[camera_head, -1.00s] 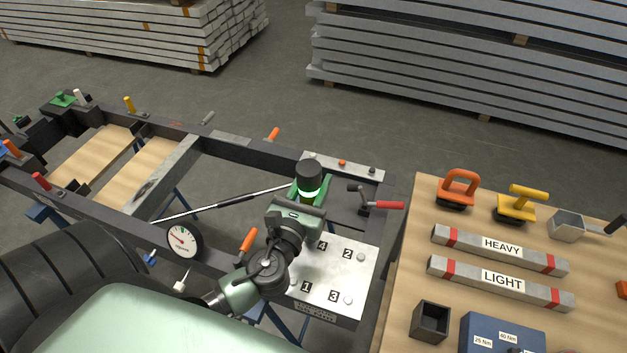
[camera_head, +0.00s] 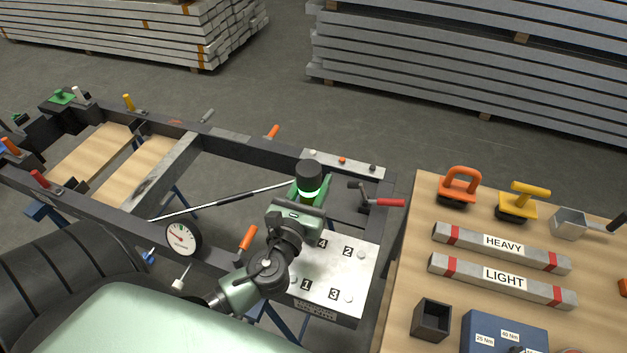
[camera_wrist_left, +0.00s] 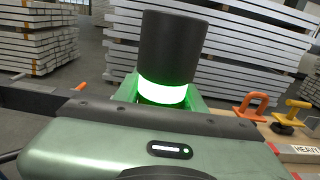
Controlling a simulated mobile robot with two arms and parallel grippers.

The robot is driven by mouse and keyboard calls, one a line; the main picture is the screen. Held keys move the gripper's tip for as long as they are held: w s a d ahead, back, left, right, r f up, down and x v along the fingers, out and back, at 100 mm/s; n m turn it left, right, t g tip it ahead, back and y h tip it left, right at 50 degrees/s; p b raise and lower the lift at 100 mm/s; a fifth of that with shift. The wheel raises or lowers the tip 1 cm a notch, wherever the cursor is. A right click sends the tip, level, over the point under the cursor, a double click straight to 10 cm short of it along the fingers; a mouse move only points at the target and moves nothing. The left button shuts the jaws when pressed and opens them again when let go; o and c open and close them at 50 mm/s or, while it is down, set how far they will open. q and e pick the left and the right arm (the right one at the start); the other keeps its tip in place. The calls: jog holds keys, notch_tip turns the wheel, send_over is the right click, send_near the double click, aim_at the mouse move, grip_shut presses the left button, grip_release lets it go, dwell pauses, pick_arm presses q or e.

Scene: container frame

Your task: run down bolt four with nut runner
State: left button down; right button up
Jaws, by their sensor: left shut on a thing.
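The nut runner (camera_head: 310,174) is a black upright cylinder with a glowing green ring; it also shows in the left wrist view (camera_wrist_left: 172,45). My left gripper (camera_head: 311,196) is shut on it, the green fingers around its body below the ring. They stand above the far left side of a pale metal plate (camera_head: 352,275) marked 1 to 4. The label 4 (camera_head: 322,243) shows just right of my wrist. Bolt four and the tool's lower end are hidden behind my gripper and arm. Bolt heads show by 2 (camera_head: 361,255) and 3 (camera_head: 349,299). My right gripper is out of view.
The plate sits on a dark frame (camera_head: 245,153) with orange-handled clamps and a red-handled clamp (camera_head: 385,202). A round dial gauge (camera_head: 183,239) is at left. The wooden table (camera_head: 400,300) at right carries weight bars, suction handles, a black box and a blue case.

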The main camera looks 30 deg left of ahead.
pick_arm(q)
jog(key=shift+s+f+b, duration=0.1)
jog(key=shift+f+b, duration=0.4)
dwell(0.4)
jog(key=shift+f, duration=0.2)
dwell(0.8)
jog(key=shift+d+p, duration=0.1)
jog(key=shift+p, duration=0.35)
jog(key=shift+r+p, duration=2.55)
jog(key=shift+r, duration=0.25)
jog(key=shift+f, duration=0.1)
